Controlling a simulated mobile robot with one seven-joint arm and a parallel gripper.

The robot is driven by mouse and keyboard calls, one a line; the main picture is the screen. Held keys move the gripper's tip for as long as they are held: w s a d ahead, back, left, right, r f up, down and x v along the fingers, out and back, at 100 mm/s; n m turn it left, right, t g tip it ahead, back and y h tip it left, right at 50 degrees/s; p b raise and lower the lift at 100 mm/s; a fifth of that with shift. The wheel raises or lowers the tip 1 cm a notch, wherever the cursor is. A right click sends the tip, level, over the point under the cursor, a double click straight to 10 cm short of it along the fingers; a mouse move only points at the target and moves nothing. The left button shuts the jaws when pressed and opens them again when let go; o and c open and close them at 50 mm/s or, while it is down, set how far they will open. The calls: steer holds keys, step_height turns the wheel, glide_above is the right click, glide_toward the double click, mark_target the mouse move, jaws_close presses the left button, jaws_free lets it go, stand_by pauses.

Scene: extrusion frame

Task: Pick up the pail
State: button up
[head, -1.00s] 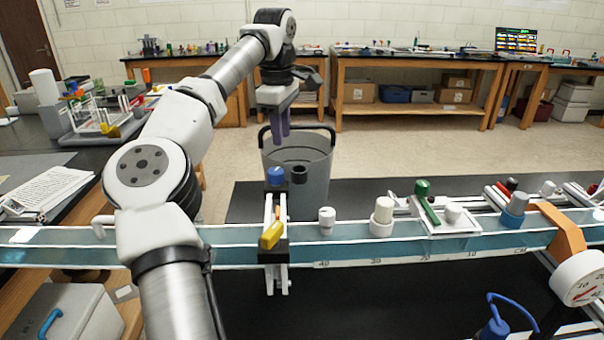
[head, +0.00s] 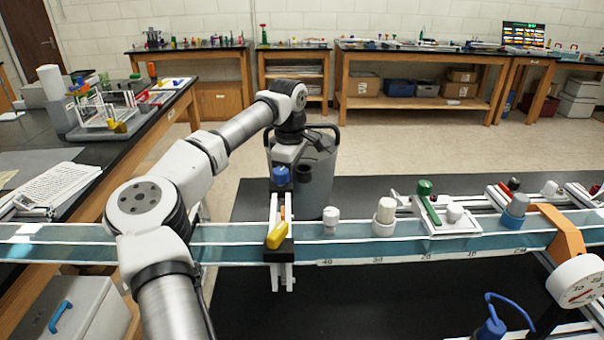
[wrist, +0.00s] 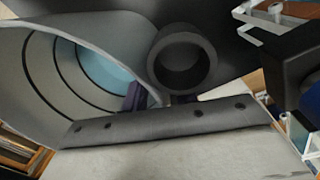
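The pail (head: 318,180) is a grey bucket with a dark handle, upright on the black tabletop behind the blue track. My gripper (head: 285,160) is down at the pail's near left rim in the head view, its fingertips hidden. The wrist view shows the open pail (wrist: 38,95) at left, with its inside visible. One purple finger of my gripper (wrist: 158,99) shows inside the pail wall, and a small dark purple piece shows outside it. Whether the fingers press on the wall cannot be told.
A dark hollow cylinder (wrist: 183,60) is close beside the pail wall. A bench (head: 420,60) stands at the back.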

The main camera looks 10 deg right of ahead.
steer(key=shift+f, duration=0.25)
jaws_close()
steer(key=shift+w+r, duration=0.1)
steer(key=shift+r, duration=0.2)
